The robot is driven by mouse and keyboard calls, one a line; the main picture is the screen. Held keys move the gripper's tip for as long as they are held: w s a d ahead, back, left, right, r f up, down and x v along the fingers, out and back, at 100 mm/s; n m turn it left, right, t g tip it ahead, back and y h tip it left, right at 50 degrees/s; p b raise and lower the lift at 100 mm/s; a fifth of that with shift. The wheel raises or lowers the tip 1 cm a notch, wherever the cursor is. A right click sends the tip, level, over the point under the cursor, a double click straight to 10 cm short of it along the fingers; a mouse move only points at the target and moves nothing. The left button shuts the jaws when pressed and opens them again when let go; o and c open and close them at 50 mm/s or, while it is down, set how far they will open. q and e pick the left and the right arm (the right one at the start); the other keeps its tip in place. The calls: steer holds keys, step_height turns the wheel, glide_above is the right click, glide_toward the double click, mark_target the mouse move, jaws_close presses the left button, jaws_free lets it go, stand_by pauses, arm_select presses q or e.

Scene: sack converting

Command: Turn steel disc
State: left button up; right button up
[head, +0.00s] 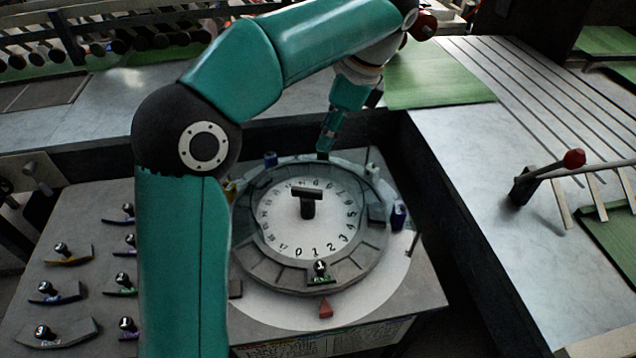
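The steel disc (268,262) is a round grey plate with a segmented rim, set in a bench. A white dial (330,212) with black numbers lies in its middle, and a dark T-shaped handle (307,201) stands at the centre. A small green piece with a black knob (320,272) sits on the front of the rim. My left gripper (325,146) points down at the back rim of the disc, behind the handle. Its fingers are small and dark here; I cannot tell whether they are open or touch anything. My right gripper is out of view.
A red pointer (325,309) lies in front of the disc. Several knobbed plates (58,292) lie on the left of the bench. A red-knobbed lever (548,175) rises from the right-hand table, and a green sheet (435,80) lies at the back.

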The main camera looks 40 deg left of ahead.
arm_select(q)
steer(key=w+f, duration=0.1)
steer(key=w, duration=0.2)
steer(key=b, duration=0.1)
glide_toward(308, 189)
steer(key=shift+g+y, duration=0.3)
steer(key=shift+g, duration=0.1)
steer(key=x, duration=0.9)
steer(key=shift+w+d+f, duration=0.15)
steer(key=shift+w+f, duration=0.2)
steer(key=shift+f, duration=0.1)
jaws_close()
